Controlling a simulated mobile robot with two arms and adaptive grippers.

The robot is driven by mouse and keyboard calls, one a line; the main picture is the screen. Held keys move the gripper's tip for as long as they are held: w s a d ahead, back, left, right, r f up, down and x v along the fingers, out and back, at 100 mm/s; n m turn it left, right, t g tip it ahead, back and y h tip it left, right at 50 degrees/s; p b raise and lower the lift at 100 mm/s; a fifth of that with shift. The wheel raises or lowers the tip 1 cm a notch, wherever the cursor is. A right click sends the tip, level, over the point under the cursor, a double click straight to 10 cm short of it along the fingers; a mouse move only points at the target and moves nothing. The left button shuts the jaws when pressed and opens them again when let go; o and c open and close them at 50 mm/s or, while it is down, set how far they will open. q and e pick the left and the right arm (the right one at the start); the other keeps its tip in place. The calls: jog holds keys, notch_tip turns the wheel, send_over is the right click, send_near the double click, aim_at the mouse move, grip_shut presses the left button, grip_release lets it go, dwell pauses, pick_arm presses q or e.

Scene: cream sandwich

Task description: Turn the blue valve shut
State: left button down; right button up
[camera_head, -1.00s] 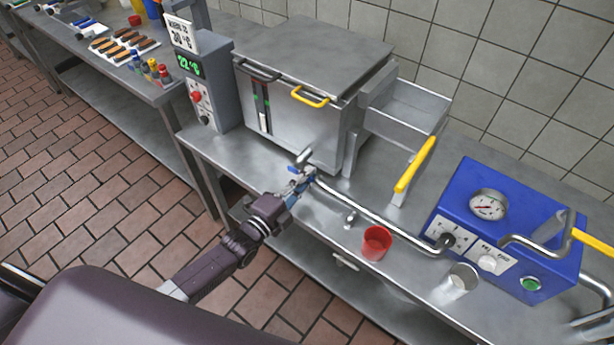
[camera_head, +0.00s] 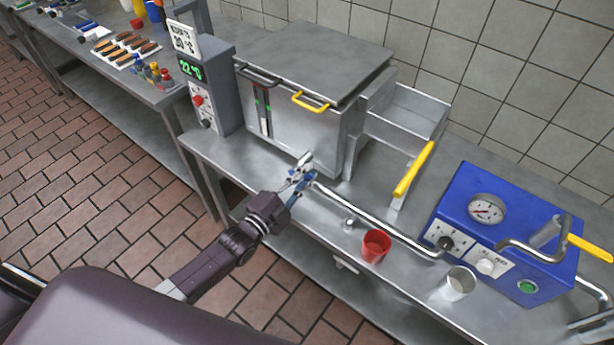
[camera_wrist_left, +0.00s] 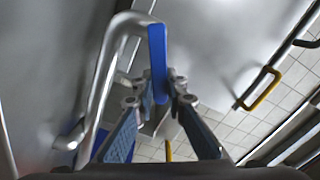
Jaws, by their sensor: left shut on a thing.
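The blue valve handle (camera_wrist_left: 157,52) shows in the left wrist view as a flat blue bar beside a bent steel pipe (camera_wrist_left: 97,75). My left gripper (camera_wrist_left: 160,90) is shut on the handle, with one finger on each side of it. In the head view my left gripper (camera_head: 299,182) is at the valve, at the left end of the steel pipe (camera_head: 385,224) in front of the steel tank (camera_head: 300,125). The fingers partly hide the valve there, so the handle's exact angle is hard to tell. My right gripper is not in view.
A red cup (camera_head: 375,247) and a metal cup (camera_head: 459,283) stand near the pipe's right end. A blue pump box (camera_head: 470,205) with a gauge stands at the right. A grey panel (camera_head: 208,95) stands left of the tank. A yellow lever (camera_head: 414,168) rises beside the tank.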

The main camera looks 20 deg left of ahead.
aim_at(291, 171)
pick_arm(q)
jog(key=n, duration=0.1)
jog(key=r+n, duration=0.1)
jog(key=a+n, duration=0.1)
jog(key=shift+w+r+n+p, duration=0.2)
jog(key=shift+r+n+p, duration=0.05)
jog(key=shift+n+p, duration=0.15)
jog(key=n, duration=0.1)
jog(key=a+n, duration=0.1)
jog(key=shift+w+r+n, duration=0.15)
jog(key=shift+r+n, duration=0.15)
jog(key=shift+r, duration=0.1)
jog(key=a+n, duration=0.1)
jog(key=n, duration=0.3)
jog(key=w+a+n, duration=0.1)
jog(key=n, duration=0.1)
jog(key=shift+a+r+b, duration=0.3)
jog(key=shift+a+b, duration=0.05)
jog(key=c, duration=1.9)
grip_release()
jog(key=shift+c, duration=0.2)
jog(key=shift+s+a, duration=0.1)
jog(key=v, duration=1.2)
